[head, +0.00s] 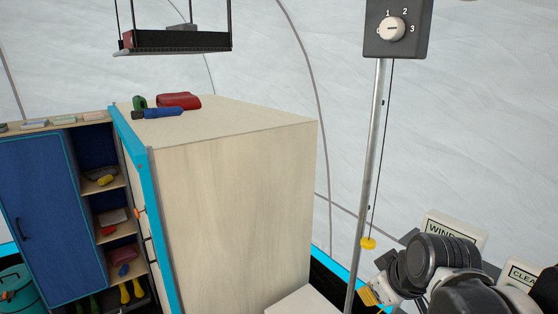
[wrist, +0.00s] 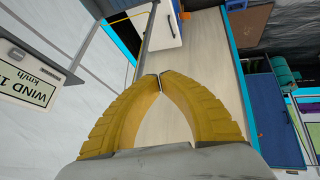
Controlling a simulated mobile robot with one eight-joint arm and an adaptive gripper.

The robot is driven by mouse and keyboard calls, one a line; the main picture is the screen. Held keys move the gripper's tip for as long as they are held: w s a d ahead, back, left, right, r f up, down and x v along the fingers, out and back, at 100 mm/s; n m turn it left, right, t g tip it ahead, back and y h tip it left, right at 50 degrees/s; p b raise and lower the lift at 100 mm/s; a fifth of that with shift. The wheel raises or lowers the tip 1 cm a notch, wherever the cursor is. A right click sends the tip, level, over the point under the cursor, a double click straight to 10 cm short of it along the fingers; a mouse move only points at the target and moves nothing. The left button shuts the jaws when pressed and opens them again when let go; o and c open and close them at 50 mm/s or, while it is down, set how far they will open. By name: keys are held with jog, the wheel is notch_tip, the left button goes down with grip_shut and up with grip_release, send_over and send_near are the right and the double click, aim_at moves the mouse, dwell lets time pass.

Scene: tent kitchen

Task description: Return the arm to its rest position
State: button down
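My arm reaches in from the lower right of the head view, with my gripper (head: 369,295) at its left end beside the metal pole. In the wrist view, the two ribbed yellow fingers of my gripper (wrist: 160,76) curve in and their tips meet. Nothing is held between them, and the wooden surface shows through the gap behind the tips.
A grey dial box (head: 397,28) tops the metal pole (head: 371,180). A pale wooden cabinet (head: 235,210) stands left of the pole, with a red bundle (head: 178,100) on top. A blue-doored shelf unit (head: 50,215) stands further left. A WIND sign (head: 452,230) is behind my arm.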

jog(key=s+f+m+b, duration=0.2)
jog(key=s+f+b, duration=0.3)
jog(key=f, duration=0.3)
jog(key=s+f+m+b, duration=0.3)
jog(key=s+f+b, duration=0.2)
jog(key=f+b, duration=0.2)
jog(key=shift+s+a+f+h, duration=0.2)
jog(key=shift+s+f+h, duration=0.1)
jog(key=shift+f+h, duration=0.15)
